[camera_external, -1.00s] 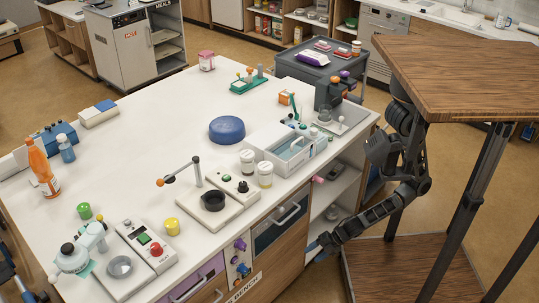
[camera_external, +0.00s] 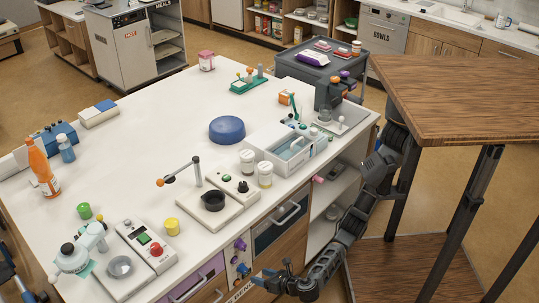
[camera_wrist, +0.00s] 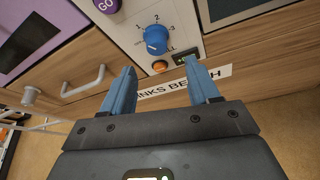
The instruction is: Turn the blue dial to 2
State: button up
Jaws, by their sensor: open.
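The blue dial (camera_wrist: 156,38) is on a pale panel on the front of the bench, with the numbers 1, 2 and 3 around its upper side. In the external view my gripper (camera_external: 262,279) is low in front of the bench, close to the panel.
An orange button (camera_wrist: 160,66) and a small dark display (camera_wrist: 186,57) sit below the dial. A purple GO button (camera_wrist: 107,4) is above left. A drawer handle (camera_wrist: 83,82) sticks out at the left. A wooden table (camera_external: 465,85) stands to the right of my arm.

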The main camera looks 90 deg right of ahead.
aim_at(246, 271)
jog(key=shift+r+b+x, duration=0.1)
jog(key=shift+b+x, duration=0.4)
jog(key=shift+x, duration=1.4)
jog(key=shift+r+b+x, duration=0.15)
jog(key=shift+b+x, duration=0.35)
jog(key=shift+x, duration=1.4)
jog(key=shift+w, duration=0.1)
jog(key=c, duration=1)
